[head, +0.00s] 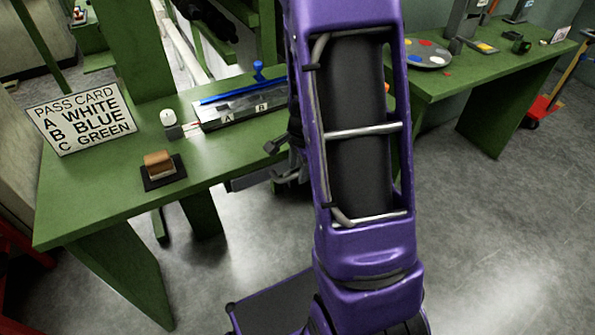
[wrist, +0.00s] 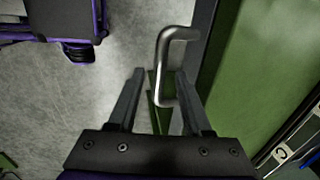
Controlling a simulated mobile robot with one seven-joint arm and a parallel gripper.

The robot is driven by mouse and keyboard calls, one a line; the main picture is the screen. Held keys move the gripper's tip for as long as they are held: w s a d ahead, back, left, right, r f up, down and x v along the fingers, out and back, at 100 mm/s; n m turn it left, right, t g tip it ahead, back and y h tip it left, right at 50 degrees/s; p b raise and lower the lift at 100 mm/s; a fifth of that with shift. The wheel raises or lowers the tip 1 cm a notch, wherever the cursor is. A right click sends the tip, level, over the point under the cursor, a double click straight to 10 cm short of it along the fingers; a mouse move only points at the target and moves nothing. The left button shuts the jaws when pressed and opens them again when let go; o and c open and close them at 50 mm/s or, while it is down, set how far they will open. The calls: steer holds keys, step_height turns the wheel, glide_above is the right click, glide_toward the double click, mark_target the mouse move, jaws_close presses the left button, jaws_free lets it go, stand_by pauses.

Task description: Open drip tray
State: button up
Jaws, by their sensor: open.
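The drip tray shows in the wrist view as a dark grey front strip (wrist: 203,50) along the green table's edge, with a bent metal bar handle (wrist: 162,52) standing out from it. My gripper (wrist: 160,73) is open, with one finger on each side of the handle's long bar. No contact between fingers and bar is clear. In the head view my gripper (head: 278,150) is at the table's front edge, partly hidden by my purple arm. A grey edge (head: 250,181) shows just under the tabletop there; my arm hides the rest.
The green table (head: 95,205) carries a pass card sign (head: 83,110), a brown block on a black base (head: 159,166), a white knob (head: 168,118) and a box marked A and B (head: 225,115). Bare floor (head: 490,240) lies to the right.

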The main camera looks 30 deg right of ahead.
steer(key=shift+f, duration=0.15)
steer(key=shift+c, duration=0.2)
jaws_close()
stand_by(1.2)
